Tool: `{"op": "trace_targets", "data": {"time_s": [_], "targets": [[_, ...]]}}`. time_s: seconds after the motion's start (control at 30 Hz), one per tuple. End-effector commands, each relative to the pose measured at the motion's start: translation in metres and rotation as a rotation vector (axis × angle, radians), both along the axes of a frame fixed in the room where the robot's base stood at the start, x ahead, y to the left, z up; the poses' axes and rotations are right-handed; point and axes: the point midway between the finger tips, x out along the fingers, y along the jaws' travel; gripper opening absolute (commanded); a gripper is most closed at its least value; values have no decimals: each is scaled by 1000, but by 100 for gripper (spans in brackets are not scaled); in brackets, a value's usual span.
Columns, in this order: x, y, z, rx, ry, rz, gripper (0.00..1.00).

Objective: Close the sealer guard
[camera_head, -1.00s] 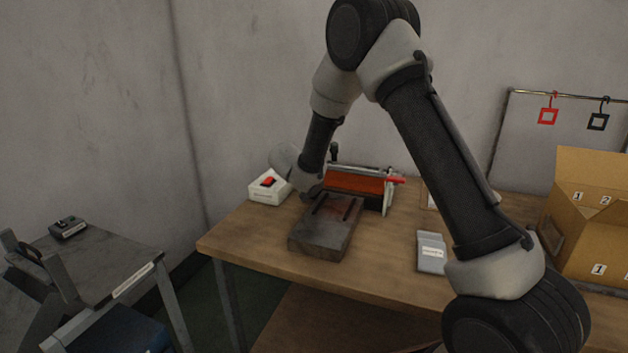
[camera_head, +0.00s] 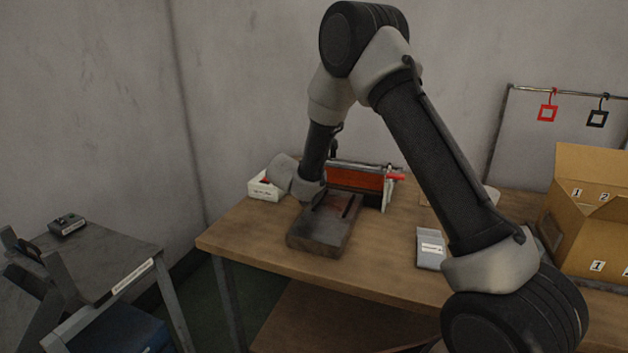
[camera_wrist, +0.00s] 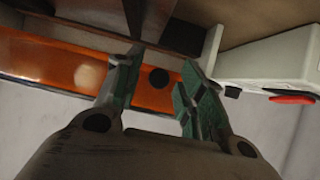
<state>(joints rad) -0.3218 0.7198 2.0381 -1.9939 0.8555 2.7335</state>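The sealer stands at the back of the wooden table in the head view, with its orange guard (camera_head: 355,179) showing as a long translucent panel. A red handle (camera_head: 397,177) sticks out at its right end. In the wrist view the orange guard (camera_wrist: 60,62) runs across behind my fingers. A round black knob (camera_wrist: 160,78) shows between the fingers near the guard's end; I cannot tell if they touch it. My gripper (camera_wrist: 162,60) is open, its green-padded fingers apart. In the head view my wrist hides the fingers and part of the sealer's left end.
A white box (camera_head: 262,191) with a red switch sits left of the sealer, partly behind my wrist. The table's front middle is clear.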

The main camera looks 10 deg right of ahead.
Motion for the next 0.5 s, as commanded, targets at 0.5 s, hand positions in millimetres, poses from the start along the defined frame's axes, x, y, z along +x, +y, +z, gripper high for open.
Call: {"op": "trace_targets", "data": {"time_s": [0.5], "targets": [[-22,17,20,0,-7,3,42]]}}
